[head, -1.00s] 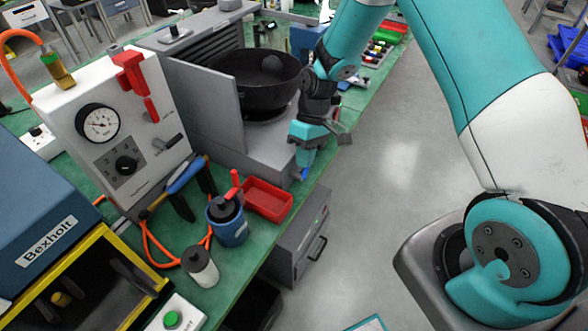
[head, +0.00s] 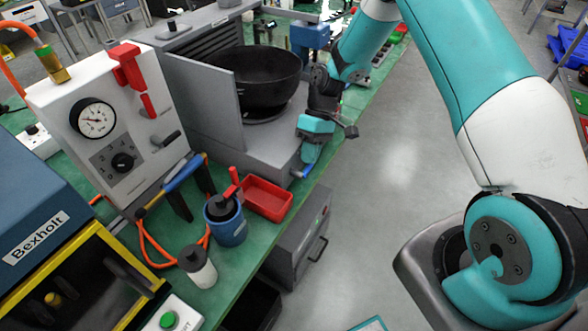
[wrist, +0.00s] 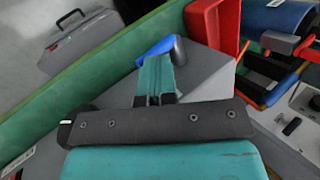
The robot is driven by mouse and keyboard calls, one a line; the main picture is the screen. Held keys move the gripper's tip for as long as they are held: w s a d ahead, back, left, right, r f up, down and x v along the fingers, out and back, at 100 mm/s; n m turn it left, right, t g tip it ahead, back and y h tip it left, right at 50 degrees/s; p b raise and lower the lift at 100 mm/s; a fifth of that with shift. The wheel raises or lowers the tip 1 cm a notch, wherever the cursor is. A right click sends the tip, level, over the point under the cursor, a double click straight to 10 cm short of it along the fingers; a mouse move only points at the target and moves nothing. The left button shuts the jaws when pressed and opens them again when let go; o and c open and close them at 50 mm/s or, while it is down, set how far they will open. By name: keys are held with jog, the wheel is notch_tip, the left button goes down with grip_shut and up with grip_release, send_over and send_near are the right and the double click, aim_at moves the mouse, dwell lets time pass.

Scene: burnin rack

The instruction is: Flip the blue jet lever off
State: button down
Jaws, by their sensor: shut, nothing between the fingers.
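The blue jet lever (head: 301,172) sticks out low at the front corner of the grey machine (head: 262,160) that holds a black bowl. In the wrist view the lever (wrist: 152,49) is a short blue bar beside a dark rounded end. My gripper (head: 309,161) is just above the lever, with its fingers pointing down. In the wrist view my teal fingers (wrist: 155,62) are shut together, with nothing between them, and their tips overlap the near edge of the lever. I cannot tell whether they touch it. The fingers hide part of the lever.
A black bowl (head: 254,80) sits in the machine behind a grey side panel. Open floor lies right of the bench edge.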

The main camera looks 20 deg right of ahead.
dwell(0.4)
jog(key=w+d+f+v, duration=0.1)
jog(key=v, duration=1.1)
jog(key=shift+w+p, duration=0.2)
jog(key=shift+p, duration=0.15)
jog(key=s+a+r+t, duration=0.2)
jog(key=s+a+r, duration=0.8)
jog(key=a+r, duration=0.3)
jog(key=s+a+r+n+t, duration=0.1)
jog(key=s+r, duration=0.1)
jog(key=s, duration=0.7)
jog(key=s+a+r+t, duration=0.1)
jog(key=s+a+r, duration=0.1)
jog(key=s, duration=0.8)
jog(key=shift+r+n+t+h, duration=0.3)
jog(key=shift+r+n, duration=0.1)
jog(key=shift+r, duration=0.3)
